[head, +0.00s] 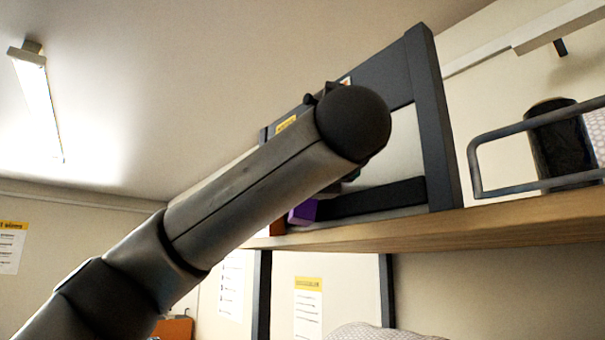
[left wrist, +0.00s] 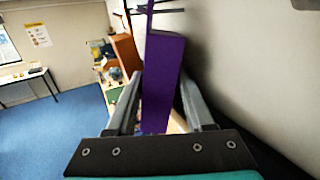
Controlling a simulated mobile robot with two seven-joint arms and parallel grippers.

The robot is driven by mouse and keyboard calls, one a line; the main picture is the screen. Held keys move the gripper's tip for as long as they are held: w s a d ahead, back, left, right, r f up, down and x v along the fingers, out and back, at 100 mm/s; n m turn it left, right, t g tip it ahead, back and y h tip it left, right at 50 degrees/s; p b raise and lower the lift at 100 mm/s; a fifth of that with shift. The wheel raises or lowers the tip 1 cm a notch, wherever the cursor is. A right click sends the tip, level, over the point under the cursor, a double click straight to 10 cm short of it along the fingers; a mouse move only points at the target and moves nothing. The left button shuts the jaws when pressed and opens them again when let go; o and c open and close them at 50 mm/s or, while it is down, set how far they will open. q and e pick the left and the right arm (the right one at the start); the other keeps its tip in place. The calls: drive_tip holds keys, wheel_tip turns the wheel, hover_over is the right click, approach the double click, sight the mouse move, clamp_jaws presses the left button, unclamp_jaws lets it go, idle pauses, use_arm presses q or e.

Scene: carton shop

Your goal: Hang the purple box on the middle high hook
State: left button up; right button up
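The purple box (left wrist: 163,80) is tall and narrow and stands between the two fingers of my left gripper (left wrist: 160,78) in the left wrist view. The fingers lie close against its sides and look shut on it. A thin purple strip rises from its top, beside thin dark rods (left wrist: 158,10) at the upper edge; I cannot tell whether they touch or which hook they are. In the head view a small purple patch (head: 302,212), likely the box, shows below my left arm, which hides the gripper. My right gripper is not in view.
A wooden shelf (head: 450,226) crosses the right of the head view, with a dark upright frame (head: 432,120), a metal rail (head: 475,165) and a black cylinder (head: 562,145). A pale wall (left wrist: 260,60) is close on the right in the wrist view. Blue floor lies left.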

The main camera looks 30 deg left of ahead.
use_arm(q)
drive_tip(key=b+v, duration=0.8)
drive_tip(key=v, duration=0.7)
drive_tip(key=shift+s, duration=0.1)
drive_tip(key=shift+d, duration=0.1)
